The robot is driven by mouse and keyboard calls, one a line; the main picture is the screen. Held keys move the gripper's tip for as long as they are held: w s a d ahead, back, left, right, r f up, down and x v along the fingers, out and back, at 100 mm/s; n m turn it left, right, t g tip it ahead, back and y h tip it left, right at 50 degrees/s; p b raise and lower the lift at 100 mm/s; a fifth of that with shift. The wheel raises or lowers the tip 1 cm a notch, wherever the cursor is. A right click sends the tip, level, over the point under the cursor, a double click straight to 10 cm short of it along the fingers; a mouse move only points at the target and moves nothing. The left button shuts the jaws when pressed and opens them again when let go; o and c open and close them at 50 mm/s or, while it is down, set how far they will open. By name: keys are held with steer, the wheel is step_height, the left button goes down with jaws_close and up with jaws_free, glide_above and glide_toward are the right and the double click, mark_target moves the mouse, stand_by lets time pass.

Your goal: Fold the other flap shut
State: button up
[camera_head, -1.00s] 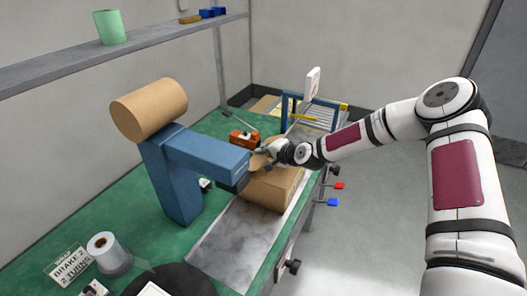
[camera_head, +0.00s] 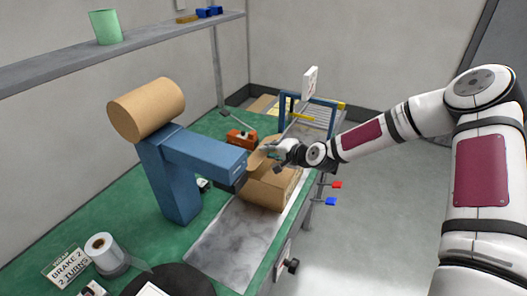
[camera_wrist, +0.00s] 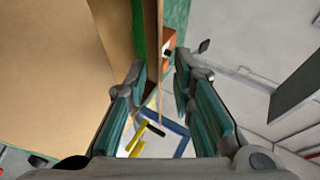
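The brown cardboard box (camera_head: 268,189) sits on the grey metal strip of the bench, just right of the blue machine's arm. A raised flap (camera_head: 259,158) stands up at its far upper side, tilted. My gripper (camera_head: 272,149) is at this flap, above the box. In the wrist view my gripper (camera_wrist: 159,70) has its two teal fingers apart, and a thin brown board edge (camera_wrist: 157,55) runs between them. I cannot tell whether either finger touches it. A broad brown cardboard face (camera_wrist: 50,70) fills the left of that view. The box's other flaps are hard to make out.
The blue machine (camera_head: 205,158) with a brown roll (camera_head: 147,108) stands close on the left. An orange object (camera_head: 241,138) lies behind the box. A blue frame (camera_head: 312,101) over rollers stands beyond. The metal strip (camera_head: 230,240) in front is clear.

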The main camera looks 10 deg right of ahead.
steer(key=v, duration=0.6)
steer(key=shift+s+r, duration=0.1)
steer(key=shift+s, duration=0.1)
steer(key=shift+c, duration=0.4)
